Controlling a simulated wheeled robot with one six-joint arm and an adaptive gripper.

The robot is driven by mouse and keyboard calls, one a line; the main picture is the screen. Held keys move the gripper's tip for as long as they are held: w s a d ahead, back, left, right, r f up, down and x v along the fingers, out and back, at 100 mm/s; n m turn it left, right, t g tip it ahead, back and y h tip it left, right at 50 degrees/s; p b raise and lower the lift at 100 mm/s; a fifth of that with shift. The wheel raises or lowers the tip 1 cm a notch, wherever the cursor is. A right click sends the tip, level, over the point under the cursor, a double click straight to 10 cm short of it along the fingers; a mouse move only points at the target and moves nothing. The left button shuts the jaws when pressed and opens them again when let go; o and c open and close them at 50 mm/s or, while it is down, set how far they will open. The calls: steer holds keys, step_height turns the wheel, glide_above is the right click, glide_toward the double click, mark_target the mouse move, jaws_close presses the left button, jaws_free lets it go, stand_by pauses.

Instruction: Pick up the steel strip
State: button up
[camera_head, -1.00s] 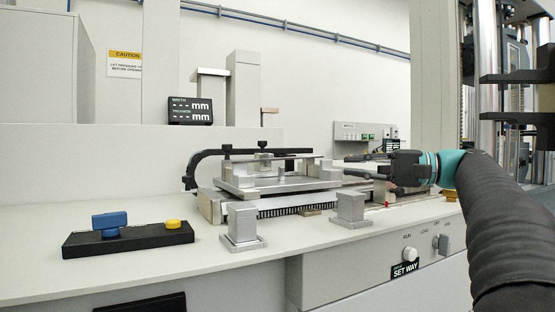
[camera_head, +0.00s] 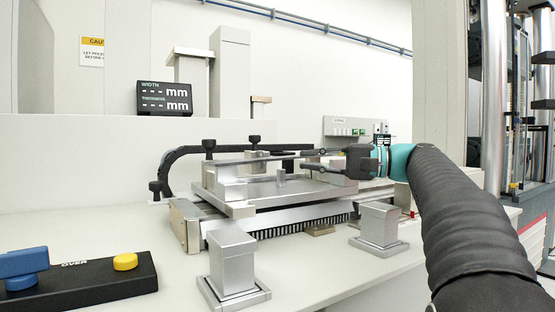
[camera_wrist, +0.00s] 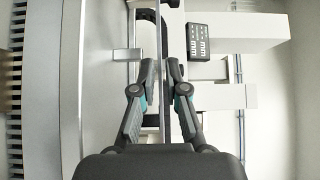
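The steel strip (camera_head: 250,159) is a thin, flat bar lying level above the stepped metal fixture (camera_head: 240,209) in the head view. In the wrist view it runs up the picture as a narrow edge (camera_wrist: 161,100) between the two fingers. My gripper (camera_head: 305,159) is at the strip's right end, one finger above its level and one below. The gripper also shows in the wrist view (camera_wrist: 160,66), with a gap between its fingertips. It looks open; I see no clear contact with the strip. The strip's right end is partly hidden by the fingers.
A black curved arm with knobs (camera_head: 177,162) stands behind the fixture. Two metal posts (camera_head: 233,262) (camera_head: 379,224) stand in front. A black box with blue and yellow knobs (camera_head: 95,279) is at the front left. A width display (camera_head: 164,98) stands behind.

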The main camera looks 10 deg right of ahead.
mark_target(277, 158)
steer(key=x, duration=0.3)
steer(key=shift+s, duration=0.1)
steer(key=x, duration=0.4)
steer(key=shift+s+a, duration=0.35)
steer(key=shift+a, duration=0.05)
steer(key=shift+w+a+f, duration=0.1)
steer(key=shift+w+a, duration=0.1)
steer(key=shift+a, duration=0.2)
jaws_close()
